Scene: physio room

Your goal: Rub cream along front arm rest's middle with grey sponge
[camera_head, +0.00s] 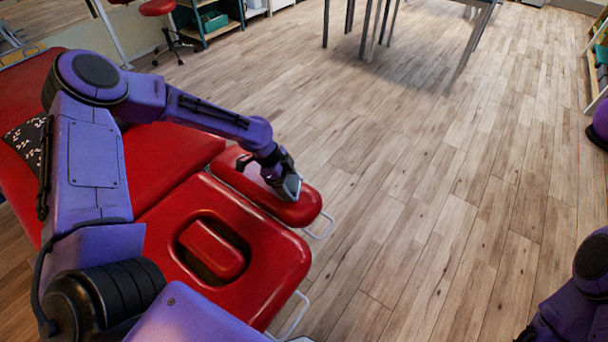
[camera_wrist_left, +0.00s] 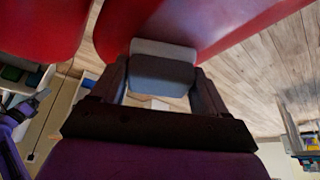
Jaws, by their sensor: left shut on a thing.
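The front arm rest (camera_head: 299,210) is a long red padded cushion beside the head end of the red treatment table. My left gripper (camera_head: 287,186) is over the arm rest, towards its right end, and is shut on the grey sponge (camera_head: 292,187). In the left wrist view the sponge (camera_wrist_left: 163,66) sits between the two dark fingers, its far edge against or just over the red arm rest (camera_wrist_left: 215,20); I cannot tell whether they touch.
The red headrest (camera_head: 275,255), with a face opening and a loose-looking red pad (camera_head: 212,248) in it, lies close beside the arm rest. A dark patterned item (camera_head: 27,143) is on the table. A red stool (camera_head: 158,8) and shelves stand behind.

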